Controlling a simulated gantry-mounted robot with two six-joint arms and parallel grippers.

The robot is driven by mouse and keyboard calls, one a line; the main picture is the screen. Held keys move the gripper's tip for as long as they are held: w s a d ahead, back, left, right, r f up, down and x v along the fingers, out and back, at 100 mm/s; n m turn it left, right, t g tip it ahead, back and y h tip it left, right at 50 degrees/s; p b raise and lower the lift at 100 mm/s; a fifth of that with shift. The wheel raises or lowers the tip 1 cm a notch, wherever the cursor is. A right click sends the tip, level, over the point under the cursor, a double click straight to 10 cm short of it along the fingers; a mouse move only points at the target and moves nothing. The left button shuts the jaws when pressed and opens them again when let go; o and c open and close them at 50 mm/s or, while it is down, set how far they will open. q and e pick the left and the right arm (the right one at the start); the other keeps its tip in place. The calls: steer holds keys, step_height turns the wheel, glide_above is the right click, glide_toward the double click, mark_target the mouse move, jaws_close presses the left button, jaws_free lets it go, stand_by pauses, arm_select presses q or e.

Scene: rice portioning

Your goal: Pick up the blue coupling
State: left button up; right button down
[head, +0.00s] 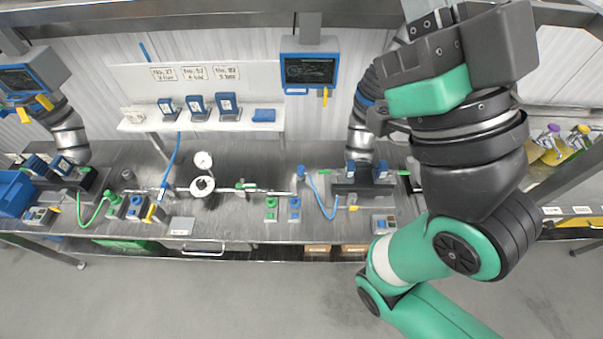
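Several small blue fittings lie on the steel bench in the head view, and I cannot tell for certain which is the blue coupling. A blue-topped fitting (294,204) stands on a small grey holder right of centre, beside a similar green one (270,204). Another blue piece (300,171) is at the right end of the metal pipe. A blue fitting (136,201) also stands at the left. My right gripper (428,68), dark with a green part, is raised close to the camera, apart from the bench. Its fingers are unclear. My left gripper is not in view.
The steel bench (235,222) carries a pipe with a round gauge (203,161), blue and green hoses and machines at both sides. A white shelf (200,126) holds several blue devices. A blue bin (12,192) stands far left.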

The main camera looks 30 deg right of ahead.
steer(key=shift+c, duration=1.4)
jaws_free()
